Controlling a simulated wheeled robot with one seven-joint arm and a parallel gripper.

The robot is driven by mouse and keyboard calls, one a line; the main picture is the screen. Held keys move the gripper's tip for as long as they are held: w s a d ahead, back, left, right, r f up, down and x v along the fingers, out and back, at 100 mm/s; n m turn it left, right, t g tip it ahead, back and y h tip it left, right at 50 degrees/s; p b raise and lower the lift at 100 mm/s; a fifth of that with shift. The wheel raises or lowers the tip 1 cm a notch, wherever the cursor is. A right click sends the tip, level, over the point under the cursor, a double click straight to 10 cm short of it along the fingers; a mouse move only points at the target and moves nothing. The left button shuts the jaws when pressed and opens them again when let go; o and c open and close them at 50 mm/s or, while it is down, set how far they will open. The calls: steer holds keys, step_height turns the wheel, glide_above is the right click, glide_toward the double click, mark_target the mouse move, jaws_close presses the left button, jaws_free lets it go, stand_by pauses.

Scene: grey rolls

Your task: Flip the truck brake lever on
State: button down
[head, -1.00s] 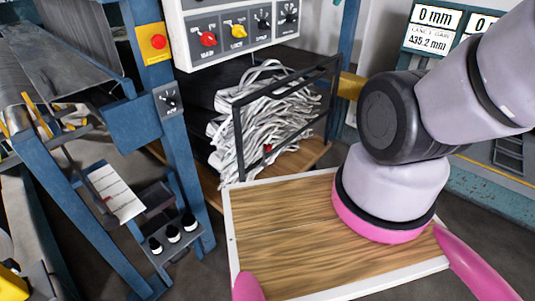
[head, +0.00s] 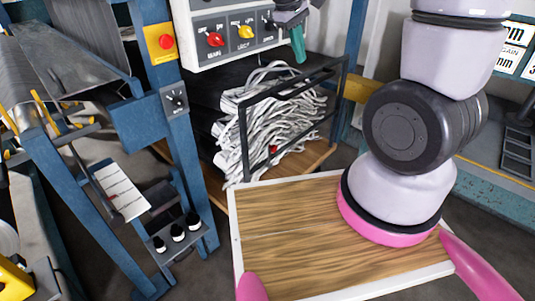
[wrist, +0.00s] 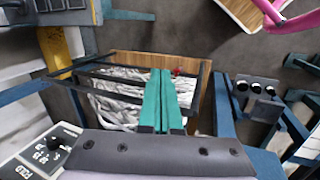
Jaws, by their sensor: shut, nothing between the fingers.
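My gripper (head: 298,47) has teal fingers, is shut and empty, and hangs in front of the right end of the white control panel (head: 192,54) in the head view. The panel carries a red knob (head: 215,39) and a yellow knob (head: 245,31); a dark knob (head: 268,20) is partly hidden by my gripper. In the wrist view my gripper (wrist: 161,75) has its fingers side by side over the white cord bundle (wrist: 118,102). A panel with a black knob (wrist: 54,143) shows at lower left there. I cannot tell which control is the truck brake lever.
A dark rack frame (head: 243,140) stands around the cords below the panel. A blue post (head: 185,140) carries a red button (head: 166,42) on yellow and a small black switch (head: 176,97). My wooden-topped base is in front. A blue-green cabinet stands at right.

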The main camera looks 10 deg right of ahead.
steer(key=w+a+f+n+t+h, duration=0.1)
steer(key=a+f+n, duration=0.4)
steer(key=f, duration=0.7)
steer(key=w+a+f+n+t+h, duration=0.1)
steer(key=a+f+n+t, duration=0.2)
steer(key=f, duration=1)
steer(key=w+a+f+n+t+h, duration=0.1)
steer(key=a+f+n, duration=0.5)
steer(key=f+n, duration=0.6)
steer(key=shift+w+a+f+n+t+h, duration=0.3)
steer(key=shift+w+a+f+t+h, duration=0.1)
steer(key=shift+t+h, duration=0.15)
steer(key=w+d+r+x, duration=0.1)
steer(key=r+x, duration=0.1)
steer(key=x, duration=1)
steer(key=shift+w+d, duration=0.2)
steer(key=shift+d, duration=0.2)
